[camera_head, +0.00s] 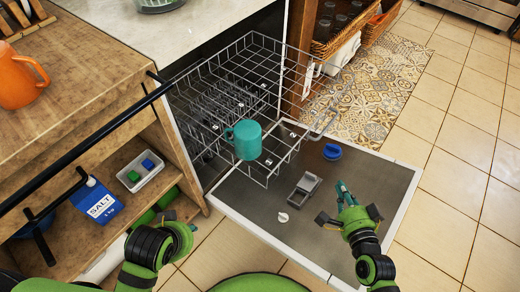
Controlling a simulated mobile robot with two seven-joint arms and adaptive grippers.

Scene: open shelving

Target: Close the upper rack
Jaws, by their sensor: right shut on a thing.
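The wire rack (283,82) is pulled out of the dishwasher, over its lowered door (300,230). A teal mug (246,140) is at the rack's near side; whether it rests on the wires I cannot tell. My right gripper (345,190) is over the right part of the door, apart from the rack. Its fingers are close together on a slim teal thing that I cannot make out clearly. A second rack cannot be clearly told apart.
On the door are a blue round cap (332,152), a grey dispenser piece (305,187) and a small white piece (283,217). A wooden counter with an orange mug (20,78) and a cabinet with a salt box (96,201) stand left. Tiled floor at right is clear.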

